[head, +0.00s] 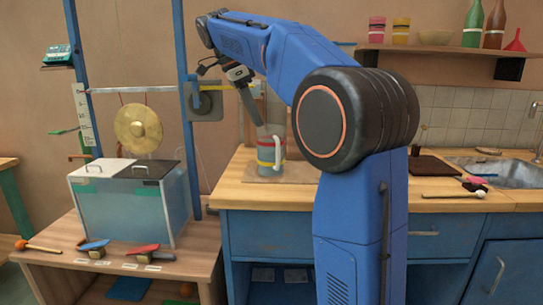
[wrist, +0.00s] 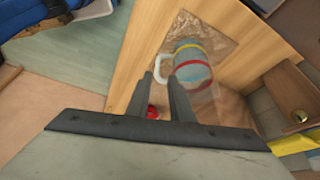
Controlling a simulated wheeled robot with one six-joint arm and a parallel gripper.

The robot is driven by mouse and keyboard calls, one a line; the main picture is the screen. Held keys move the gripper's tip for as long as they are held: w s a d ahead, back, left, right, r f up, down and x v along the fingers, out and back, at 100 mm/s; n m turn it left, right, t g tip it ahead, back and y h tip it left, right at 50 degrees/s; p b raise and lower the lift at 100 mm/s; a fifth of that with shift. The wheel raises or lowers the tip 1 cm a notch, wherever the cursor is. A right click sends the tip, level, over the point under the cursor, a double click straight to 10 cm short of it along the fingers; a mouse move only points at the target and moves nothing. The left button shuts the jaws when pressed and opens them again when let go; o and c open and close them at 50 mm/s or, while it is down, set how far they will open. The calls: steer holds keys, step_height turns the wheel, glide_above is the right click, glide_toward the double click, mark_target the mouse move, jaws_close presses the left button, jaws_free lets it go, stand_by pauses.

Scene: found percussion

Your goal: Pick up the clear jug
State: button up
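The clear jug (head: 270,160) stands upright on a board on the wooden counter in the head view. It has coloured bands, yellow and red among them, and a white handle (head: 281,147). In the wrist view the jug (wrist: 192,68) is beyond my fingertips, slightly right of centre, with its handle (wrist: 163,66) on the left, near the fingertips. My gripper (head: 256,120) points down just above and behind the jug's top. In the wrist view my gripper (wrist: 160,80) shows two dark fingers apart with nothing held between them. Whether a finger touches the handle cannot be told.
A small red thing (wrist: 152,111) shows between the fingers in the wrist view. A glass tank (head: 130,205) and a hanging gong (head: 138,128) stand left of the counter. A shelf with bottles (head: 472,25) and a sink (head: 510,172) are at the right. My arm hides the middle.

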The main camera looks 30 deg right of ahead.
glide_toward(272, 153)
steer(key=s+f, duration=0.4)
steer(key=f, duration=0.1)
steer(key=shift+s+d+r+x, duration=0.1)
steer(key=shift+d+x, duration=0.05)
steer(key=shift+x, duration=0.7)
steer(key=shift+s+d+r+x, duration=0.1)
steer(key=shift+d+x, duration=0.05)
steer(key=shift+x, duration=0.65)
steer(key=shift+s+d+x, duration=0.1)
steer(key=shift+d+x, duration=0.05)
steer(key=shift+x, duration=0.7)
jaws_close()
steer(key=shift+w, duration=0.1)
